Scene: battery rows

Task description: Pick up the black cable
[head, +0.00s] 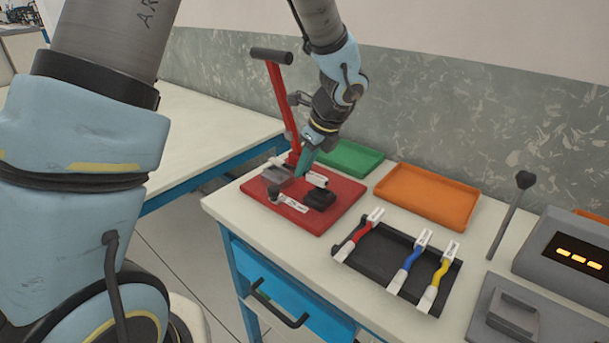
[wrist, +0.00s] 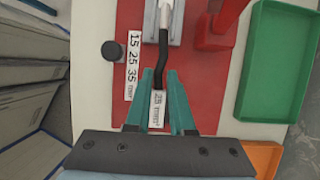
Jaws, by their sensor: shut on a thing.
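The black cable (wrist: 163,58) runs up the middle of the wrist view. Its near end has a white labelled connector (wrist: 157,108), which lies between the teal fingers of my gripper (wrist: 160,80). The gripper is shut on this end. The cable's far end has a pale connector (wrist: 166,15) at a grey block (wrist: 176,35) on the red plate (wrist: 128,18); I cannot tell whether it is fixed there. In the head view my gripper (head: 303,165) points down over the red plate (head: 345,208), and the cable is hard to make out.
A red lever (head: 279,95) rises behind the plate. A green tray (head: 350,158) and an orange tray (head: 425,195) stand behind and right. A black rack (head: 385,268) holds red, blue and yellow cables. A grey device (head: 545,255) stands at the right.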

